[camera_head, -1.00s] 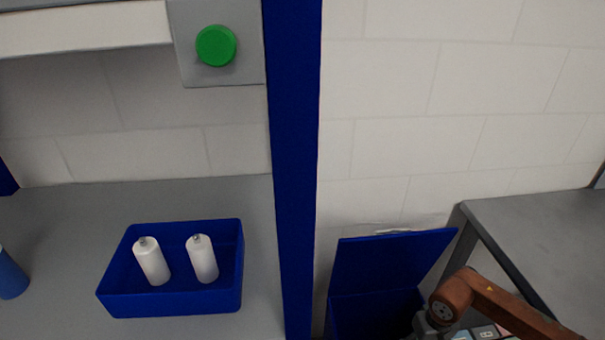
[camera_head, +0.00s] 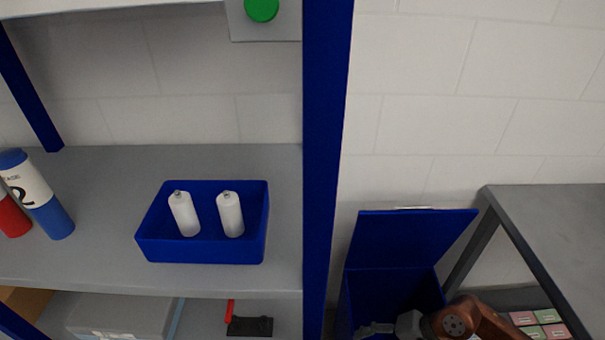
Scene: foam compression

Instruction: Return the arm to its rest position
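My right arm comes in at the bottom right of the head view, brown at the joint. Its grey gripper (camera_head: 378,329) is at the bottom edge, in front of or over the open blue bin (camera_head: 392,296). The picture does not show clearly whether its fingers are open or shut. My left gripper is not in view.
A blue tray (camera_head: 200,251) with two white bottles stands on the grey shelf (camera_head: 100,262). A blue-and-white bottle (camera_head: 40,197) and a red object (camera_head: 12,218) are at left. A blue post (camera_head: 328,150) stands mid-picture. A grey table (camera_head: 560,225) is at right. A green button (camera_head: 262,9) is above.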

